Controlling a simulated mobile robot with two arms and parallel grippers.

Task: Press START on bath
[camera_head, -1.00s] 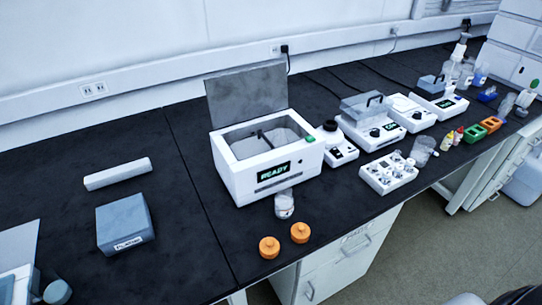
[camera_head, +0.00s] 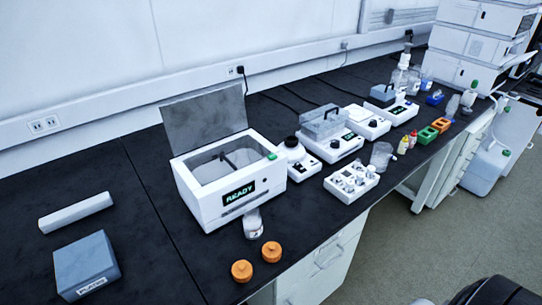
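A white box-shaped device (camera_head: 228,185) stands on the dark bench with its grey lid (camera_head: 205,118) raised and an open basin on top. Its front display (camera_head: 238,193) reads READY in green, and a small green button (camera_head: 272,156) sits at its top right corner. Farther right, a smaller white device (camera_head: 335,148) has a clear cover with a dark handle and a small green display. No label in view names either as the bath. Neither of my grippers is in view.
A small jar (camera_head: 252,223) and two orange caps (camera_head: 242,270) are at the front edge. A white holder (camera_head: 351,183) with several vials, a clear beaker (camera_head: 381,155) and coloured racks (camera_head: 427,135) lie right. A grey PLATES box (camera_head: 86,262) is left.

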